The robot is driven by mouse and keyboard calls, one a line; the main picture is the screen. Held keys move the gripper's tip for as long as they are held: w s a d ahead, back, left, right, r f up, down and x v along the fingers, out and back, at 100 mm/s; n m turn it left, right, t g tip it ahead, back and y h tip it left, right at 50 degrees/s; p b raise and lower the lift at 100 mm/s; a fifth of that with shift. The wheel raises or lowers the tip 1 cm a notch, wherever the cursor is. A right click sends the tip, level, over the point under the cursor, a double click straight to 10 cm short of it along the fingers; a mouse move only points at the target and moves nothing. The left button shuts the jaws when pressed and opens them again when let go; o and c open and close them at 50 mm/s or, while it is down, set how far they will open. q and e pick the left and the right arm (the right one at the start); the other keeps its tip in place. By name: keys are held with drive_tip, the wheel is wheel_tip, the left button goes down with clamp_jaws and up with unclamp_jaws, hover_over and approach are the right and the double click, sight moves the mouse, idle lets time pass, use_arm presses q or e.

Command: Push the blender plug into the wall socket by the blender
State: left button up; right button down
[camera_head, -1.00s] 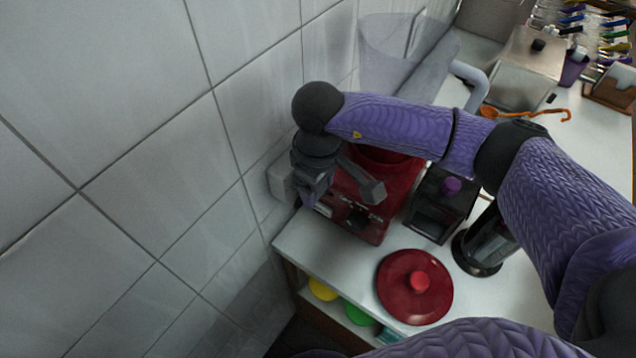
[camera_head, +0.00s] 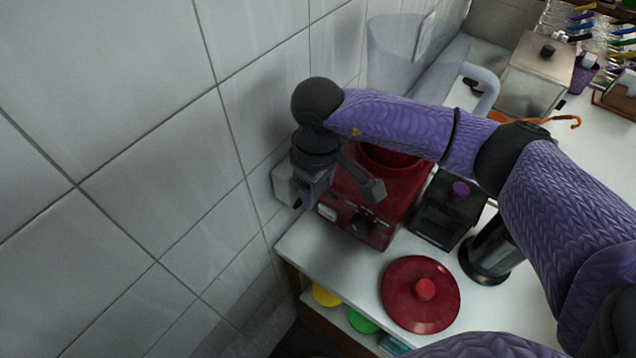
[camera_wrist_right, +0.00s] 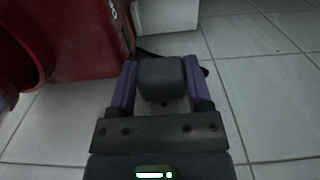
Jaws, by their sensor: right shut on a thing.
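My right gripper (camera_head: 316,188) is down between the tiled wall and the red blender base (camera_head: 385,205). In the right wrist view, its purple fingers (camera_wrist_right: 159,85) are shut on a dark grey plug (camera_wrist_right: 161,78). The white wall socket box (camera_head: 284,184) is on the wall just left of the gripper. The box also shows in the right wrist view (camera_wrist_right: 167,14), beyond the plug, with a visible gap between them. The plug's prongs and the socket's face are hidden. In the head view, my gripper covers the plug. My left gripper is not in view.
The red base stands close to the right of the gripper. A translucent jug (camera_head: 393,50) rises behind my forearm. A black container (camera_head: 450,212) and a red lid (camera_head: 421,294) are on the white counter (camera_head: 335,262). A metal box (camera_head: 537,75) stands farther back.

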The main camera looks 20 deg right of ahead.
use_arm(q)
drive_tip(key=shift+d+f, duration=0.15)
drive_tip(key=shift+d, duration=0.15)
use_arm(e)
drive_tip(key=shift+w, duration=0.1)
use_arm(q)
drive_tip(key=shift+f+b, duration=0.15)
drive_tip(key=shift+b, duration=0.15)
use_arm(e)
drive_tip(key=shift+w+a, duration=0.1)
drive_tip(key=shift+a, duration=0.05)
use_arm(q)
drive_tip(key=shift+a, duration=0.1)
use_arm(e)
drive_tip(key=shift+s+d, duration=0.2)
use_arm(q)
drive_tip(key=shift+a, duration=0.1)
use_arm(e)
drive_tip(key=shift+s+d, duration=0.3)
drive_tip(key=shift+s, duration=0.15)
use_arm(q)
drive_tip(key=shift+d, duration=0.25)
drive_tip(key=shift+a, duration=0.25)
